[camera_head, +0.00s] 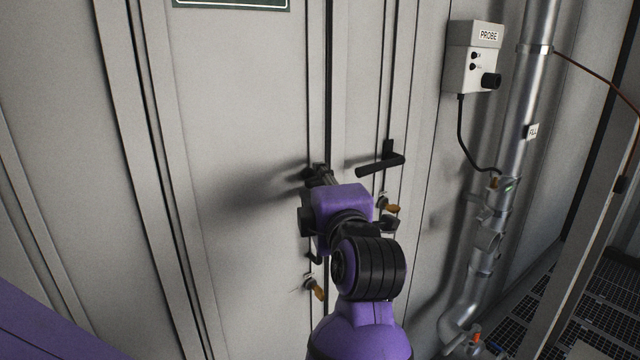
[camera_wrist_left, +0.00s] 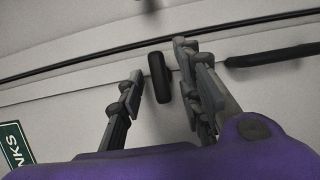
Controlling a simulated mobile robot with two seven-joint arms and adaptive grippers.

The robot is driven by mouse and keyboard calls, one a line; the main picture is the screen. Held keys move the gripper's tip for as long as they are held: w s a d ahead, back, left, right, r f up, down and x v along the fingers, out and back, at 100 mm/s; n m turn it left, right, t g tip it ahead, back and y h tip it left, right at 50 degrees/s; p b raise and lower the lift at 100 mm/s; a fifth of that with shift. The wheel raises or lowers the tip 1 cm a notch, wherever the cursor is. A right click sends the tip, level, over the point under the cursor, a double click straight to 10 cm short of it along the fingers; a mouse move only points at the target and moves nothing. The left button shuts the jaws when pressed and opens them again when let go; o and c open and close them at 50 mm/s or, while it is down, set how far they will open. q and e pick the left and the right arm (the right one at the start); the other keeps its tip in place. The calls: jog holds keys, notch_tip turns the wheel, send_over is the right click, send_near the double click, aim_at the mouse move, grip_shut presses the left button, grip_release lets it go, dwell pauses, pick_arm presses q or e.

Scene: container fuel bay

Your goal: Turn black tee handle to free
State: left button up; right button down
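My left gripper (camera_head: 318,174) is at the pale door panels in the head view, partly hidden by its own purple wrist. In the left wrist view its two fingers (camera_wrist_left: 160,68) are spread apart. A short, rounded black handle (camera_wrist_left: 158,77), apparently the tee handle, lies between them, with a gap visible on each side. In the head view this handle is mostly hidden by the gripper. My right gripper is not in view.
A black lever handle (camera_head: 380,165) is just right of the gripper; its bar also shows in the wrist view (camera_wrist_left: 272,55). Orange-tipped fittings (camera_head: 316,290) sit lower on the doors. A probe box (camera_head: 474,55) and metal pipe (camera_head: 520,110) stand right.

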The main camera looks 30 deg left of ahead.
pick_arm(q)
grip_shut()
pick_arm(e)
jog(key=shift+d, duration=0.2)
